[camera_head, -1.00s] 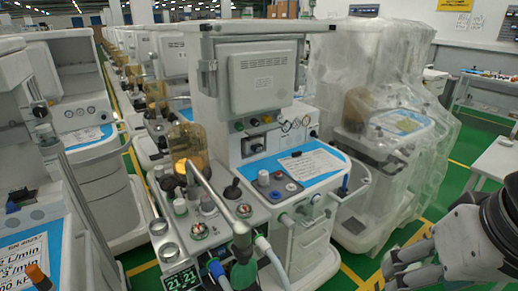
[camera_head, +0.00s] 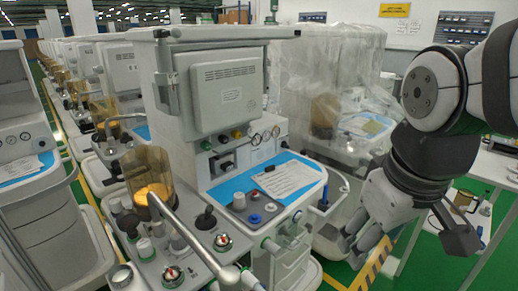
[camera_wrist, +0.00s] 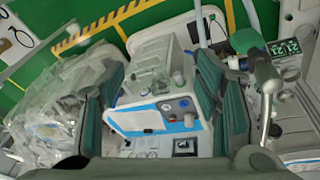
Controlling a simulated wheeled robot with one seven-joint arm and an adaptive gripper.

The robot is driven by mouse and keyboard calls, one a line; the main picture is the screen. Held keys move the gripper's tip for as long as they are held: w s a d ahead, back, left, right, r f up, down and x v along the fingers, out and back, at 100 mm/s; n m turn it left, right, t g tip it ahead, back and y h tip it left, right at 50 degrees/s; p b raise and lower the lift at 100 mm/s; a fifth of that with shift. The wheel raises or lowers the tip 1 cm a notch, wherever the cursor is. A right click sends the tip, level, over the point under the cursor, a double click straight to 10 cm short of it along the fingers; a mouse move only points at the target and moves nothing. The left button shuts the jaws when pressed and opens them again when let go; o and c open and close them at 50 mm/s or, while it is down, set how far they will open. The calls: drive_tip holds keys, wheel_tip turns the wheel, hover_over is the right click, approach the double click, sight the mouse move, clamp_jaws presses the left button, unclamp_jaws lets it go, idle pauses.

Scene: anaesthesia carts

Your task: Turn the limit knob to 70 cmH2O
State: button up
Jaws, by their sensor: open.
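The anaesthesia cart (camera_head: 215,165) stands in the middle of the head view, with a blue-bordered shelf and an absorber block (camera_head: 190,262) at its front left. The block carries a black knob (camera_head: 205,219), a pale ribbed knob (camera_head: 144,248) and red-centred dials. No scale or label is readable, so I cannot tell which is the limit knob or its setting. My gripper (camera_head: 357,243) is right of the cart, apart from these knobs. In the wrist view my gripper (camera_wrist: 160,70) has its fingers spread, with nothing held and the cart's shelf (camera_wrist: 135,120) beyond them.
A metal tube (camera_head: 185,230) angles over the absorber block beside an amber canister (camera_head: 150,180). A plastic-wrapped cart (camera_head: 335,75) stands behind my gripper. More carts line the left. Green floor with yellow stripes (camera_head: 373,265) shows at the lower right.

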drive_tip(key=w+a+f+n+g+b, duration=0.1)
drive_tip(key=w+a+f+n, duration=0.3)
drive_tip(key=w+a, duration=0.35)
drive_tip(key=n+g+y+b, duration=0.4)
drive_tip(key=n+y+b, duration=0.1)
drive_tip(key=n+y, duration=0.5)
approach(177, 235)
drive_tip(key=shift+n+h, duration=0.5)
drive_tip(key=shift+n, duration=0.2)
drive_tip(key=x, duration=1)
drive_tip(key=shift+w+a, duration=0.3)
drive_tip(key=shift+a, duration=0.15)
drive_tip(key=c, duration=1.2)
